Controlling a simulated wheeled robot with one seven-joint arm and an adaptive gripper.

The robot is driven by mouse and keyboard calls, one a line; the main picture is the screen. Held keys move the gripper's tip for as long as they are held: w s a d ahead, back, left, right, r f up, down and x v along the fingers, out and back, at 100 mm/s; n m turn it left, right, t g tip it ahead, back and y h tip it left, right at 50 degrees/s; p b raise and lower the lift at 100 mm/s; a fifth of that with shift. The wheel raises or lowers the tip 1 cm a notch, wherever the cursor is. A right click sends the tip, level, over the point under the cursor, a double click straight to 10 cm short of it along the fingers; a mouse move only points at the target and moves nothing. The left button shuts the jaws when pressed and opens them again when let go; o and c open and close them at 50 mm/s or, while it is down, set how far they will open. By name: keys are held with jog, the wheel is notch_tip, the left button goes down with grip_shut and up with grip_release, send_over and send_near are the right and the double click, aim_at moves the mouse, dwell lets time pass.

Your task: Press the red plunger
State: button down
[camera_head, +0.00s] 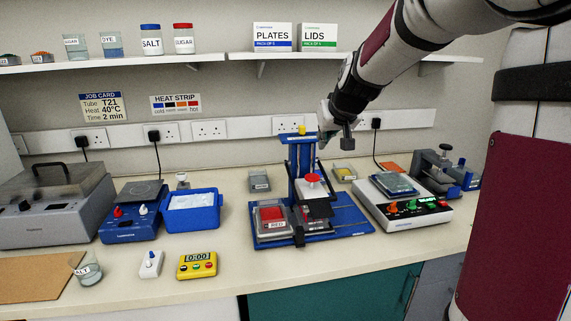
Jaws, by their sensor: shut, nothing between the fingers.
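The red plunger (313,178) is a round red cap on a white body. It sits upright in the blue pipette stand (350,222) right of the bench's middle. The stand has a tall blue post with a yellow knob (302,130) on top. My gripper (326,137) is shut and empty. It comes down from the upper right and appears above the red cap and beside the post's top, with a visible gap to the cap. Its fingertips are small and dark, and I cannot tell how far in front or behind they are.
A red-topped box (270,218) stands on the stand's left side. A white device with coloured knobs (403,206) is close on the right. A blue tray (191,212) and a yellow timer (197,265) are to the left. A shelf (225,58) runs above.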

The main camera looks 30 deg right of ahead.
jog(key=shift+w+f, duration=0.1)
jog(key=b, duration=0.3)
send_over(313, 176)
jog(key=f, duration=0.7)
jog(key=shift+s+a, duration=0.25)
jog(key=shift+s, duration=0.15)
notch_tip(313, 176, down, 3)
jog(key=shift+d+f, duration=0.1)
jog(key=shift+f, duration=0.3)
jog(key=shift+f, duration=1.25)
jog(key=shift+s, duration=0.1)
